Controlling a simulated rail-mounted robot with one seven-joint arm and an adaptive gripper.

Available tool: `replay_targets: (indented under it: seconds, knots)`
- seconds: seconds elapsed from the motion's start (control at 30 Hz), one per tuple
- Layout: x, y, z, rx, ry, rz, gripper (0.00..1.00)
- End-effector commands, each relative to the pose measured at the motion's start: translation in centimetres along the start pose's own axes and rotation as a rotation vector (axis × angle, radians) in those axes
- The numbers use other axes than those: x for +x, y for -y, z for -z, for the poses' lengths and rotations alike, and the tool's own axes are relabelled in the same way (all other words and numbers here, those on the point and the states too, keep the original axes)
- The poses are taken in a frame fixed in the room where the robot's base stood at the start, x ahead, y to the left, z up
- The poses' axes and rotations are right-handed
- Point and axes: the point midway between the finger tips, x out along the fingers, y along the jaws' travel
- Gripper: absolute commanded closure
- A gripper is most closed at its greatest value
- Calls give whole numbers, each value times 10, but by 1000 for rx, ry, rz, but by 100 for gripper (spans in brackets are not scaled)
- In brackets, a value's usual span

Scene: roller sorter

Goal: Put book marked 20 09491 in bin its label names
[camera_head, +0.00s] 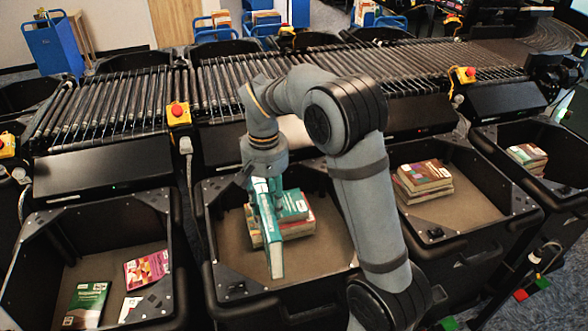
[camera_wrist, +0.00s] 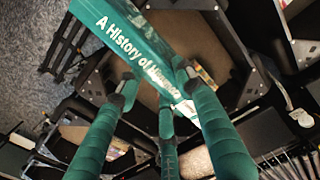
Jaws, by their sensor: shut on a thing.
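My gripper (camera_head: 265,188) has teal fingers and is shut on a teal book (camera_head: 274,245). The held book hangs steeply over the middle bin (camera_head: 221,255), in front of the stack there. In the wrist view the book (camera_wrist: 130,38) lies between the fingertips (camera_wrist: 156,80), and its cover or spine reads "A History of", with the last word partly hidden. The number 20 09491 is not readable in either view. I cannot read any bin's label.
A book stack (camera_head: 297,207) with a teal top book sits in the middle bin. The right bin holds another stack (camera_head: 424,177). The left bin holds loose books (camera_head: 87,303), with bare floor around them. The roller conveyor (camera_head: 110,100) runs behind the bins.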

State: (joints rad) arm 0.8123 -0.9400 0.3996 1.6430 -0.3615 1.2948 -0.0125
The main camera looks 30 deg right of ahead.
Motion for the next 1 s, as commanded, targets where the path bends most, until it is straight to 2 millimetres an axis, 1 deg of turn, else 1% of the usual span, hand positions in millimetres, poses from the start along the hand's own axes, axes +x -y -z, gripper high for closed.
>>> replay_targets:
  seconds: [0.03,0.1,0.2,0.3,0.4,0.53,0.77,0.87,1.0]
  knots:
    - [-3,-9,20,32,2,-1,100]
    - [1,-23,42,67,2,-1,100]
    - [8,-42,68,111,1,-1,100]
    - [15,-60,85,148,0,0,100]
    - [20,-75,96,175,-1,1,100]
    - [26,-86,103,195,-1,1,100]
    - [36,-90,106,202,-3,1,100]
    - [44,-90,105,202,-3,1,100]
    - [60,-90,105,201,-3,1,100]
